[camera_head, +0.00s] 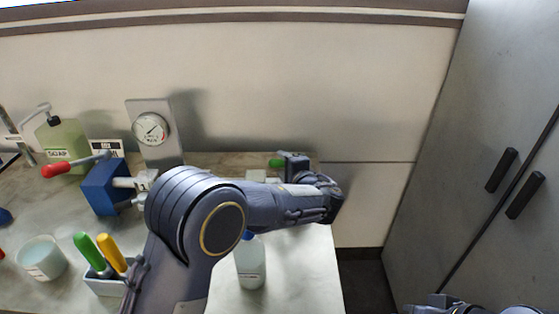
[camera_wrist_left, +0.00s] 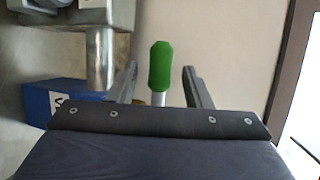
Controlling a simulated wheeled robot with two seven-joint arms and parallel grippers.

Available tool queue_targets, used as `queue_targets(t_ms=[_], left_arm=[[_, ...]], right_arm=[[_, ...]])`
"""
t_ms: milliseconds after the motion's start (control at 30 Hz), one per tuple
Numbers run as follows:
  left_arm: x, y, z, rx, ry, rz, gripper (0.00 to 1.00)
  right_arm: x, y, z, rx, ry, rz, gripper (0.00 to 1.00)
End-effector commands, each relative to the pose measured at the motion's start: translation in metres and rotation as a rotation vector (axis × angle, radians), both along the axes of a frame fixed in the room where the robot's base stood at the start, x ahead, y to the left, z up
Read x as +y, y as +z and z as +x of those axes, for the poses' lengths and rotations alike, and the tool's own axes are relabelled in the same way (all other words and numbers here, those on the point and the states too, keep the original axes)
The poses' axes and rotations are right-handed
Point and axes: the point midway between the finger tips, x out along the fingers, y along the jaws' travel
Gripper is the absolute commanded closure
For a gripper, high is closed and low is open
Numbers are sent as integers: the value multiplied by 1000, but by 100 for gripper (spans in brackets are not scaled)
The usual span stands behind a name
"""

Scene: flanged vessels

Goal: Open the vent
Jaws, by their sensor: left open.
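A green handle (camera_head: 276,163) on a thin metal stem shows just left of my left gripper (camera_head: 294,164) in the head view. In the left wrist view the green handle (camera_wrist_left: 160,66) stands upright between the two open fingers, with a gap on both sides. The fingers are not closed on it. A blue block (camera_wrist_left: 58,100) with a partly hidden white label and a metal pipe (camera_wrist_left: 101,60) are to its left. My left forearm hides most of the handle's mount in the head view. Part of my right arm shows at the bottom right edge; its jaws are unclear.
A gauge panel (camera_head: 152,130), a blue valve block with a red-tipped lever (camera_head: 68,169), a soap bottle (camera_head: 62,141), a white cup (camera_head: 42,258), a holder with green and yellow handles (camera_head: 104,284) and a clear bottle (camera_head: 250,264) crowd the bench. A grey cabinet (camera_head: 470,130) stands right.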

Motion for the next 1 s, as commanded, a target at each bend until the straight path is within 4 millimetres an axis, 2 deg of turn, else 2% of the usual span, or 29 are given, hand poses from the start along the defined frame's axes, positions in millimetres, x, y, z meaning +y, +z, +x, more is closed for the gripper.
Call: queue_targets(t_ms=[200,500,833,867,1000], left_arm=[[9,-5,20,0,1,0,55],[10,-6,23,0,0,0,55],[10,-6,23,0,0,0,97],[10,-6,23,0,0,0,100],[10,-6,23,0,0,0,100]], right_arm=[[0,8,0,0,0,0,100],[0,7,0,0,0,0,100],[0,7,0,0,0,0,100],[0,7,0,0,0,0,100],[0,7,0,0,0,0,100]])
